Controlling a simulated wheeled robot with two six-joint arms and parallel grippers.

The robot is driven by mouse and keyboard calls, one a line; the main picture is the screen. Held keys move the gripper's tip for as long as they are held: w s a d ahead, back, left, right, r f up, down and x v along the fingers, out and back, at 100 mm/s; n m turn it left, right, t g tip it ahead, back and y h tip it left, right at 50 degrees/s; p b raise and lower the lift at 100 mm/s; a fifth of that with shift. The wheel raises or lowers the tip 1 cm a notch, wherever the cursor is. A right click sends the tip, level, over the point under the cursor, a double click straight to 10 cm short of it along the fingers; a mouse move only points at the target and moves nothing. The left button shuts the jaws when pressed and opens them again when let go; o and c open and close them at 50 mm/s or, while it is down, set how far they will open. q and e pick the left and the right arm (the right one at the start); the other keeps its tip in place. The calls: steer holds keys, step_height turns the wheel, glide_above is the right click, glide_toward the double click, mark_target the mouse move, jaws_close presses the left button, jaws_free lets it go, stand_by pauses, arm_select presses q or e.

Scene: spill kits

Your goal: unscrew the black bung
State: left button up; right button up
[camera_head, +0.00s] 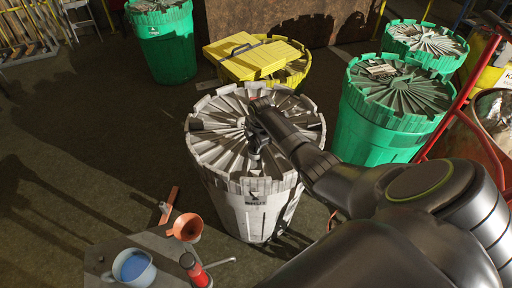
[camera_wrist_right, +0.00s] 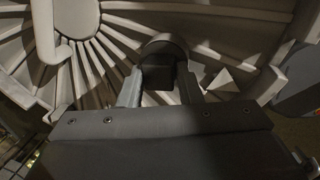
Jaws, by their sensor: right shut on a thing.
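The grey-white drum (camera_head: 250,205) stands in the middle of the head view, its ribbed lid (camera_head: 215,140) facing up. My right gripper (camera_head: 256,142) reaches in from the lower right and is low over the middle of the lid. In the right wrist view the black bung (camera_wrist_right: 163,48) is a dark rounded block between the two grey fingers of this gripper (camera_wrist_right: 159,82). The gripper is shut on it. The bung's lower part is hidden by the gripper body, and I cannot tell how it sits in the lid. My left gripper is not in view.
Green drums (camera_head: 385,125) stand at the right, another green drum (camera_head: 168,50) at the back left. A yellow drum with a yellow case (camera_head: 252,57) stands behind. In front lie a blue-filled cup (camera_head: 134,268), an orange funnel (camera_head: 187,227) and a red-and-black object (camera_head: 194,270).

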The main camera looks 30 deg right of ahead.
steer(key=shift+s+f, duration=0.1)
steer(key=shift+f, duration=0.05)
steer(key=shift+n, duration=0.9)
steer(key=shift+n+y, duration=0.3)
steer(key=shift+n, duration=0.4)
steer(key=shift+n, duration=0.7)
steer(key=shift+f, duration=0.1)
steer(key=shift+o, duration=0.2)
steer(key=shift+n+y+b, duration=0.3)
steer(key=shift+n, duration=0.5)
